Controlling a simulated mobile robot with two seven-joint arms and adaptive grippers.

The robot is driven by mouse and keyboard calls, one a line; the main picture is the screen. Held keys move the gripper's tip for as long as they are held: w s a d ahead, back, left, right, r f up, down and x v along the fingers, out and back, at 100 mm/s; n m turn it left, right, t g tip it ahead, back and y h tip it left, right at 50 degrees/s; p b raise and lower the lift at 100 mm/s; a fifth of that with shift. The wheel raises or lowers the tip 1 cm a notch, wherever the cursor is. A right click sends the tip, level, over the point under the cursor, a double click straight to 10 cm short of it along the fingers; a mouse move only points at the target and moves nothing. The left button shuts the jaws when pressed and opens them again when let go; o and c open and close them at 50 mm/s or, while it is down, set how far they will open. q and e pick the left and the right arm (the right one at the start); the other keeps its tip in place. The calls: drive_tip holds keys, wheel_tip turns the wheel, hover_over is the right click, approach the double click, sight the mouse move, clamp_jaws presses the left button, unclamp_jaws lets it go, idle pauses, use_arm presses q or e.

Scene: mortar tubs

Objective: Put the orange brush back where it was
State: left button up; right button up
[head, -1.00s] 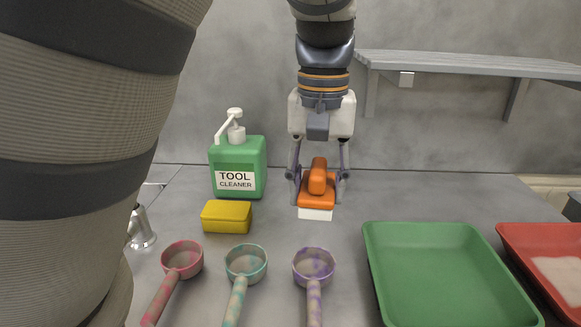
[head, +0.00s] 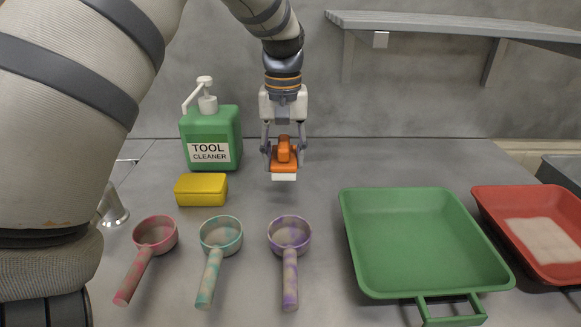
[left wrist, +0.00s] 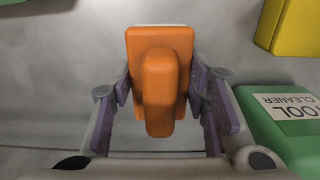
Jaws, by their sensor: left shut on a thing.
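The orange brush (head: 284,152) has a raised orange handle and a pale underside. My left gripper (head: 284,160) is shut on it and holds it near the back of the grey counter, right of the green tool cleaner bottle. In the left wrist view the brush (left wrist: 160,80) sits between both fingers (left wrist: 163,95), its long side pointing away from the palm. Whether its underside touches the counter I cannot tell. My right gripper is not in view.
A yellow sponge (head: 201,189) lies before the tool cleaner bottle (head: 211,138). Pink (head: 155,234), teal (head: 221,235) and purple (head: 289,234) scoops lie in front. A green tray (head: 420,245) and a red tray (head: 500,225) are at right. A shelf (head: 450,26) hangs above.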

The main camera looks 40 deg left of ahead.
sight(284, 140)
use_arm(q)
drive_tip(key=f, duration=0.3)
drive_tip(key=shift+w+a+f, duration=0.2)
drive_tip(key=shift+w+f, duration=0.05)
drive_tip(key=shift+f, duration=0.1)
drive_tip(key=o, duration=1.2)
drive_tip(key=shift+f, duration=0.1)
wheel_tip(284, 140, up, 12)
drive_tip(key=shift+r, duration=0.15)
